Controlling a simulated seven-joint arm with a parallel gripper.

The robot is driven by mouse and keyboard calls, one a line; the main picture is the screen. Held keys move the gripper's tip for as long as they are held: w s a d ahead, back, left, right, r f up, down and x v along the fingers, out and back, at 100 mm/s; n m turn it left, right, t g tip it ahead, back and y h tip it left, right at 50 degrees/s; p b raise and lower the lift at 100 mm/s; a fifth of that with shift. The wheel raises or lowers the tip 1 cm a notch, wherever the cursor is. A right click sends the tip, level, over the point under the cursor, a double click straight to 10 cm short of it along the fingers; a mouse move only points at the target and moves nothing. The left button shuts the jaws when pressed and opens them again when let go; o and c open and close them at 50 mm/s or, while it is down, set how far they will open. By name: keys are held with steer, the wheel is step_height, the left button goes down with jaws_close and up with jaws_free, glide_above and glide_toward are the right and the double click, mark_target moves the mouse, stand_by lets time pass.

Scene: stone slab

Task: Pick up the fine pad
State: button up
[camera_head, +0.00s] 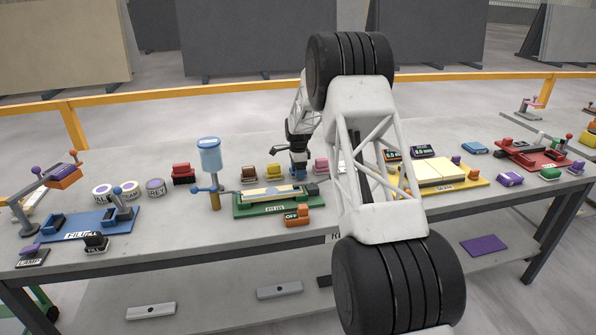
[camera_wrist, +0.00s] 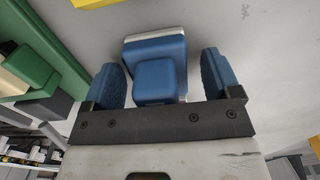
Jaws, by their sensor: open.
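A blue pad-like block with a raised blue grip and a pale grey edge (camera_wrist: 155,52) sits between the two blue fingers of my gripper in the wrist view. I see no readable label on it, so I cannot tell whether it is the fine pad. My gripper (camera_wrist: 162,82) is open, one finger on each side of the block, with a visible gap at each side. In the head view my gripper (camera_head: 298,170) is low over the row of coloured pads behind the green fixture, and it mostly hides the blue block.
Brown (camera_head: 249,174), yellow (camera_head: 273,171) and pink (camera_head: 320,165) pads stand close on either side. The green fixture (camera_head: 245,210) is in front, with an orange block marked OFF (camera_head: 296,215). A blue dispenser (camera_head: 209,155) stands upright to the left. My arm covers the bench's middle right.

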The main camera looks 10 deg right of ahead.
steer(key=shift+c, duration=0.2)
steer(key=c, duration=1)
steer(key=shift+r, duration=0.15)
steer(key=shift+r, duration=4.9)
steer(key=o, duration=0.4)
steer(key=shift+c, duration=1.4)
steer(key=shift+s+a, duration=0.1)
